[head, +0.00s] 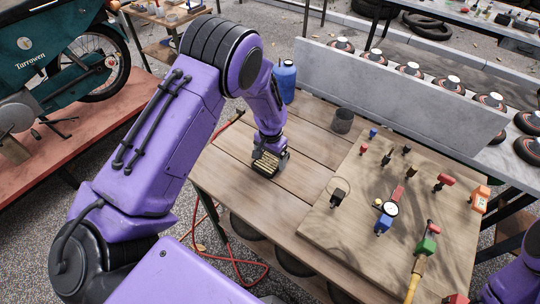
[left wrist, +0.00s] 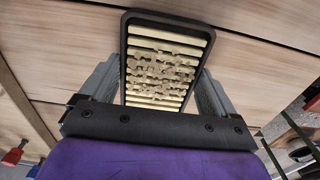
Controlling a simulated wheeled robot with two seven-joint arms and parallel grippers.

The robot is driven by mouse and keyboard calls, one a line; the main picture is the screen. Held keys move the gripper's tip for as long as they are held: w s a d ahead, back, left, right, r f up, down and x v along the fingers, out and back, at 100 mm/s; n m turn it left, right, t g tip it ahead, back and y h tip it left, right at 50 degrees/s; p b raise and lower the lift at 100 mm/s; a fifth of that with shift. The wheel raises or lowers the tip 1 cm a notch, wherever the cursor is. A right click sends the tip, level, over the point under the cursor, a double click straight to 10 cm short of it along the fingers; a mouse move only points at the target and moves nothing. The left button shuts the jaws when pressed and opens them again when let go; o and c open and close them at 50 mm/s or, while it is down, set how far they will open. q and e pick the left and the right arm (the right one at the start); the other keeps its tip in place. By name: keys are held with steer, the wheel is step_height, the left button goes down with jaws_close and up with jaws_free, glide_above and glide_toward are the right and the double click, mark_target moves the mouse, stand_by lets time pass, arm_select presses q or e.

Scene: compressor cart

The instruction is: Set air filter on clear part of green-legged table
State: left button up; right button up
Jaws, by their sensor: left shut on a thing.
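The air filter (left wrist: 165,62) is a rectangular panel with a black frame and cream pleats, partly crusted with pale dirt. My left gripper (head: 268,160) is shut on it, with a finger along each long side in the left wrist view. In the head view the filter (head: 265,162) is over the left part of the wooden table (head: 225,165). I cannot tell whether it touches the planks. A dark green leg (head: 222,222) shows under the table's left edge. At the bottom right a purple part of my right arm shows, but its gripper does not.
A board (head: 330,225) with several small fittings and a gauge (head: 391,208) covers the table's right part. A blue bottle (head: 285,82) and a dark cup (head: 342,120) stand toward the back. A grey panel (head: 400,90) rises behind. Planks around the filter are bare.

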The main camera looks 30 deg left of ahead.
mark_target(271, 159)
arm_select(q)
steer(key=shift+f, duration=0.15)
steer(key=o, duration=0.9)
step_height(271, 159, up, 12)
steer(key=b, duration=0.2)
